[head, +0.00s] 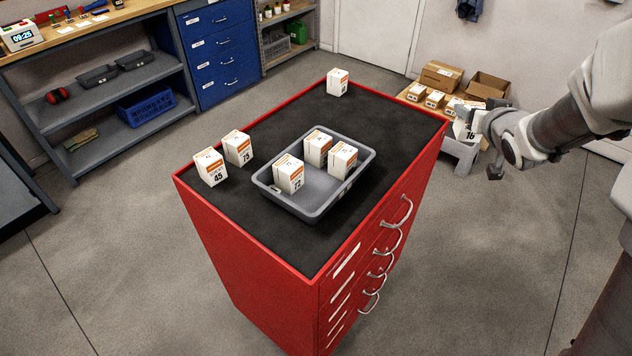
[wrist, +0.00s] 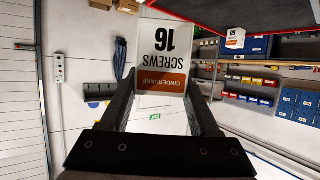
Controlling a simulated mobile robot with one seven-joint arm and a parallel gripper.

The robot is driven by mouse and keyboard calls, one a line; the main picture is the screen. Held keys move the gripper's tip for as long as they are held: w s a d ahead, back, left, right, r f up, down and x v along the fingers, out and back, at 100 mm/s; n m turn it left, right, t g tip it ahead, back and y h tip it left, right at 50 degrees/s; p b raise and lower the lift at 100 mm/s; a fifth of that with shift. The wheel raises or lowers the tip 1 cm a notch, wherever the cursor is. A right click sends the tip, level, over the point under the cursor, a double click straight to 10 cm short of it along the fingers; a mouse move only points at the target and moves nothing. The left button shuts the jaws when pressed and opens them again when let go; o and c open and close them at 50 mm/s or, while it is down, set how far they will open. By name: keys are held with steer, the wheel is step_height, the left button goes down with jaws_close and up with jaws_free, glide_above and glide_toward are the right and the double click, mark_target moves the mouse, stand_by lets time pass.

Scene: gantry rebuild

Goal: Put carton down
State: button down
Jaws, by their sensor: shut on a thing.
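A white-and-orange carton marked 16 (head: 464,130) is held in my gripper (head: 478,124), beyond the right edge of the red cabinet. Its number reads upright in the head view. In the wrist view the carton (wrist: 160,58) sits between the two dark fingers, its label "16 SCREWS" inverted in the picture. My gripper is shut on it. The carton is clear of the cabinet top (head: 383,120); the head view does not clearly show whether it touches anything behind or below it.
A grey tray (head: 314,213) on the cabinet's black top holds three cartons. Carton 45 (head: 210,168) and carton 75 (head: 237,148) stand left of it; another carton (head: 338,82) stands at the far corner. Cartons and cardboard boxes (head: 441,75) rest on a low stand behind my gripper.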

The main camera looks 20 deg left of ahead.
steer(key=s+a+n+g+y+b, duration=0.3)
steer(key=a+n+y, duration=0.1)
steer(key=a, duration=0.4)
steer(key=s+a+n+g+y+b, duration=0.3)
steer(key=a+n+y, duration=0.1)
steer(key=a, duration=0.4)
steer(key=shift+s+a+f+n+g+y+b, duration=0.25)
steer(key=shift+s+a+f+n+g+b, duration=0.4)
steer(key=shift+s+a+f+b, duration=1.05)
steer(key=shift+s+a+f+n+g+y+b, duration=0.3)
steer(key=shift+s+a+f+n+g+b, duration=0.55)
steer(key=shift+s+a+f, duration=1.6)
steer(key=shift+s+a+f+n+g+y+b, duration=0.35)
steer(key=shift+s+a+f+b, duration=1.3)
steer(key=shift+s+f, duration=0.65)
steer(key=shift+s, duration=0.15)
steer(key=shift+c, duration=0.6)
jaws_free()
